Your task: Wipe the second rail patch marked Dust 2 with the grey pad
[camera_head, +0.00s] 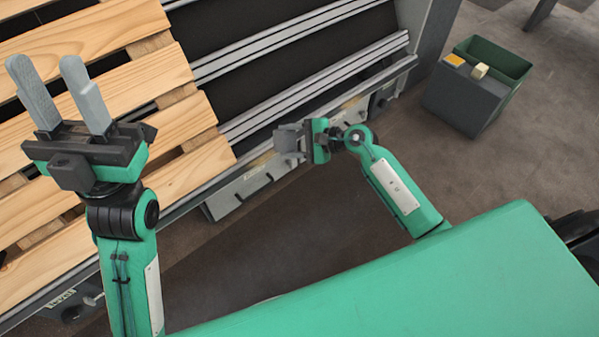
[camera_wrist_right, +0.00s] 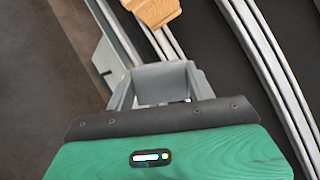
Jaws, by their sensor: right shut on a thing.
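The grey pad (camera_head: 288,139) is held in my right gripper (camera_head: 304,141), at the front rail (camera_head: 300,127) of the pallet line. In the right wrist view the grey pad (camera_wrist_right: 160,82) sits between the fingers, over the rail's edge; whether it touches the rail is unclear. A pale tan patch (camera_head: 262,159) shows on the rail just left of the pad, and another pale patch (camera_head: 352,102) lies further right. I cannot read a Dust 2 mark on either. My left gripper (camera_head: 62,95) is open and empty, fingers up, above the pallet.
A slatted wooden pallet (camera_head: 170,130) covers the left of the line; its corner (camera_wrist_right: 152,12) shows in the wrist view. Metal rails (camera_head: 290,95) run over dark belts. The floor between is clear.

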